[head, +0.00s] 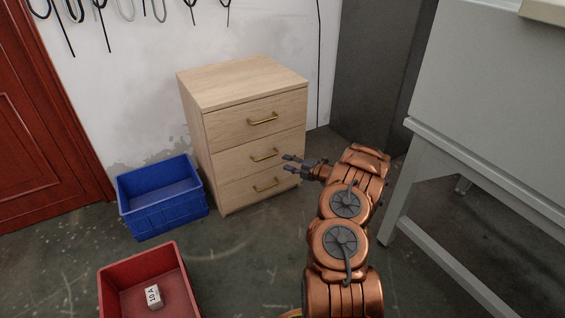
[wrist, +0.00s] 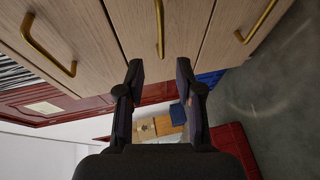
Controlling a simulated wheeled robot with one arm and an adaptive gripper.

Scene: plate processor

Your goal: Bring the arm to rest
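My gripper (head: 289,163) is at the end of my copper-coloured arm, in front of the wooden drawer cabinet in the head view. In the wrist view, my gripper (wrist: 157,78) has its two dark fingers apart with nothing between them. It is open and empty. The wooden cabinet (head: 228,137) has three drawers with brass handles, all shut. In the wrist view the cabinet front (wrist: 185,25) fills the top, close to the fingertips. I cannot tell whether the fingers touch it.
A blue crate (head: 165,215) stands left of the cabinet. A red crate (head: 115,285) in front holds a small white block marked "10 A" (head: 153,296). A grey table (head: 470,155) stands close on the right. A red door (head: 40,130) is at left. Some floor (head: 240,255) is clear.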

